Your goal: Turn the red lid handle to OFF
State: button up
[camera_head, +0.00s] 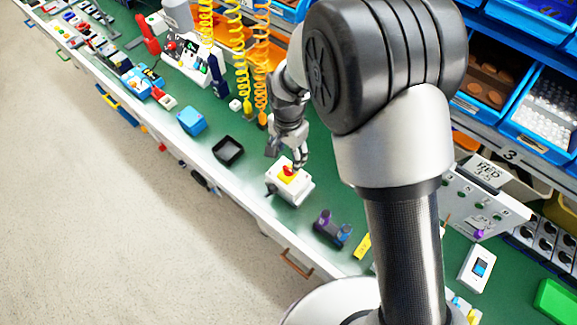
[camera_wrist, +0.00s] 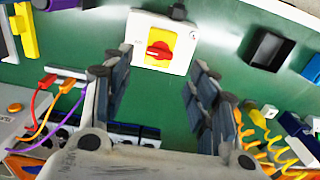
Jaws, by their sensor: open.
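The rotary switch is a white box (camera_head: 305,189) with a yellow plate and a red handle (camera_head: 287,171) on the green bench top. In the wrist view the white box (camera_wrist: 184,62) shows at the top middle, with the yellow plate (camera_wrist: 151,33) and the red handle (camera_wrist: 160,50) lying roughly sideways. My gripper (camera_head: 292,170) is just above and beside the switch in the head view. In the wrist view my gripper (camera_wrist: 160,60) has its two fingers wide apart, one on each side of the handle, with nothing between them. I cannot tell whether any finger touches the box.
A black open tray (camera_head: 228,151) and a blue box (camera_head: 191,121) stand left of the switch. A purple and blue part (camera_head: 333,229) lies to its right. Yellow coiled cables (camera_head: 241,60) hang behind. The bench's front edge is close to the switch.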

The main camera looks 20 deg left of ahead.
aim_at(288, 169)
notch_tip(288, 169, down, 7)
jog(key=shift+r+b, duration=0.1)
jog(key=shift+b, duration=0.4)
jog(key=shift+c, duration=0.5)
jog(key=c, duration=1)
